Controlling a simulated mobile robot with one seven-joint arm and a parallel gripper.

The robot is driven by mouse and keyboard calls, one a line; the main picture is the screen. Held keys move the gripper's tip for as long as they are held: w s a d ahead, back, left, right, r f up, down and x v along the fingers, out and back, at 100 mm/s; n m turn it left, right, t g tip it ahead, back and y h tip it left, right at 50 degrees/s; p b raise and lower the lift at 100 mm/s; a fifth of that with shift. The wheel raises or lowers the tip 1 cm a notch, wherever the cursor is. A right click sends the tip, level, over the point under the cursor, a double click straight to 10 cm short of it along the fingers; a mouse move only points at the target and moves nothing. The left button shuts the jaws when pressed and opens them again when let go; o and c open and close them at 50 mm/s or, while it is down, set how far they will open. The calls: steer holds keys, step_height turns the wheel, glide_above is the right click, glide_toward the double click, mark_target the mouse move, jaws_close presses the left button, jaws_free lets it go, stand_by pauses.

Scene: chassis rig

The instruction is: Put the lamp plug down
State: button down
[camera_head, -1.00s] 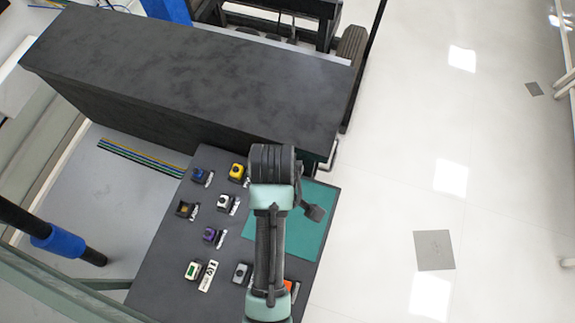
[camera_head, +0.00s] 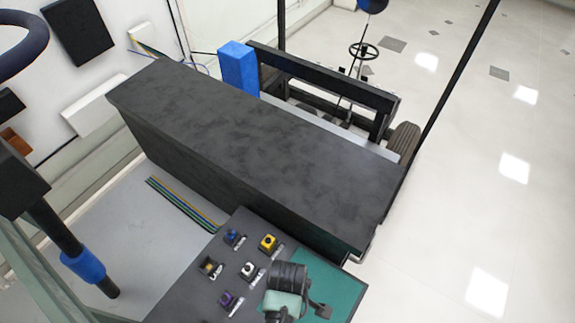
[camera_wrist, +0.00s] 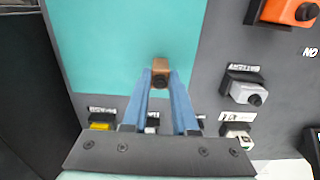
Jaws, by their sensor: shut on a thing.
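My gripper (camera_wrist: 160,85) has blue fingers, shut on a small brown plug with a dark round end (camera_wrist: 160,64), which I take to be the lamp plug. The plug shows in front of the teal mat (camera_wrist: 110,45) in the wrist view; whether it touches the mat I cannot tell. In the head view my gripper (camera_head: 319,309) is over the teal mat (camera_head: 340,287) near the bottom edge, and the plug is not discernible there.
The dark board (camera_head: 190,290) carries blue (camera_head: 232,236), yellow (camera_head: 268,242), white (camera_head: 249,268) and purple (camera_head: 227,298) connectors with labels. Grey (camera_wrist: 245,92) and orange (camera_wrist: 290,10) ones sit right of the mat in the wrist view. A long dark block (camera_head: 260,155) stands behind.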

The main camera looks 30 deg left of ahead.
steer(key=shift+f, duration=0.2)
steer(key=c, duration=1.2)
jaws_free()
steer(key=shift+f, duration=0.1)
steer(key=o, duration=0.5)
